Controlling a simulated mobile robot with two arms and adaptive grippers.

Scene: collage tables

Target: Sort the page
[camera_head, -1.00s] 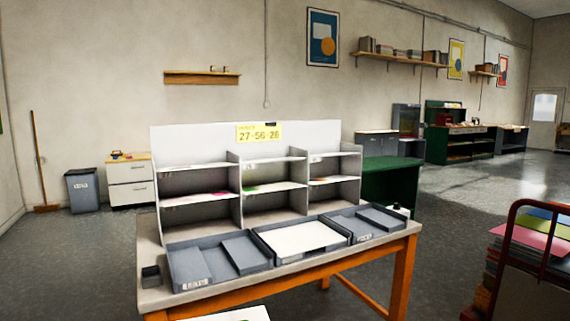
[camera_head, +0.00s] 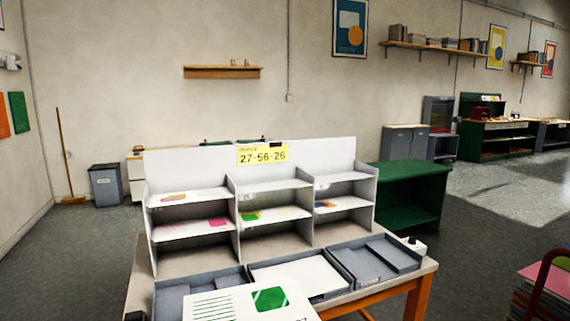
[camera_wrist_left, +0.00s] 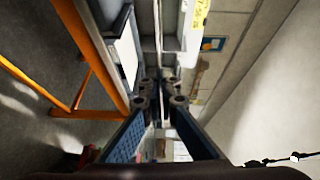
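A white page (camera_head: 215,305) with green lines and a green square shows at the bottom of the head view. It overlaps the front of the left and middle trays, and what carries it is out of view. A grey sorting rack (camera_head: 233,215) stands on the table, with two rows of three compartments. Colored pieces lie in several compartments: pink, green and orange. A yellow sign (camera_head: 262,154) reading 27-56-26 is on its back panel. My right gripper is not in view.
Three grey trays line the table front: left (camera_head: 172,291), middle holding a white sheet (camera_head: 300,272), right (camera_head: 402,258). A green cabinet (camera_head: 410,190) stands behind the table's right side. A red-framed cart with colored sheets (camera_head: 540,285) is at lower right. Floor is open at left.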

